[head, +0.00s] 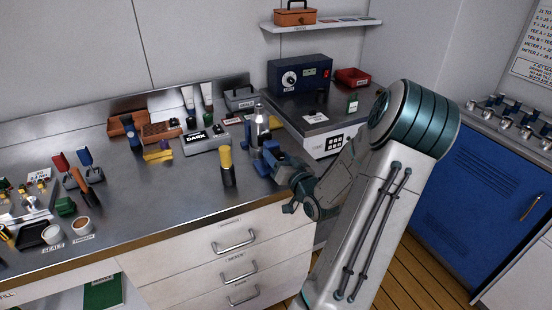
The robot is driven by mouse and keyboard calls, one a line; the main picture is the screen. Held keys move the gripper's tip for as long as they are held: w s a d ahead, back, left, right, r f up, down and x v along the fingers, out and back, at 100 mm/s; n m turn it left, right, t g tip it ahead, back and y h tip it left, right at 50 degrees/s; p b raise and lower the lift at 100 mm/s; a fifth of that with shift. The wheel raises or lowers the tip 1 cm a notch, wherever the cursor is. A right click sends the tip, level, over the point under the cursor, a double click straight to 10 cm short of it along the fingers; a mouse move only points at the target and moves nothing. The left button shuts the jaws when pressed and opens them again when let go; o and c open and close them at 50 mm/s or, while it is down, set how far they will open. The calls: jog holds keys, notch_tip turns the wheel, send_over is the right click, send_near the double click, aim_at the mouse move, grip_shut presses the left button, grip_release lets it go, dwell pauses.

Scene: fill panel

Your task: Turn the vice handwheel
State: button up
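A small blue vice (250,133) stands near the front right part of the steel bench, with an upright silver cylinder (260,122) at it. I cannot tell whether its jaws grip the cylinder. My gripper (268,160) reaches in from the right over the bench's front edge, close in front of the vice. It overlaps the vice in this view, so I cannot tell whether they touch. I cannot make out the handwheel; it is hidden or too small. The gap between my fingers is not clear either.
A black and yellow cylinder (227,167) stands just left of my gripper. A grey box marked DARK (205,138) lies behind it. A white-fronted unit (330,137) and a blue instrument (300,75) stand to the right. Drawers (215,262) are below; the bench's left middle (130,195) is clear.

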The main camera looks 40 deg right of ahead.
jog(key=s+a+p, duration=0.2)
jog(key=s+p, duration=0.7)
jog(key=s, duration=0.4)
jog(key=shift+s+a+f, duration=0.15)
jog(key=shift+s+a, duration=0.05)
jog(key=shift+s, duration=0.1)
dwell(0.7)
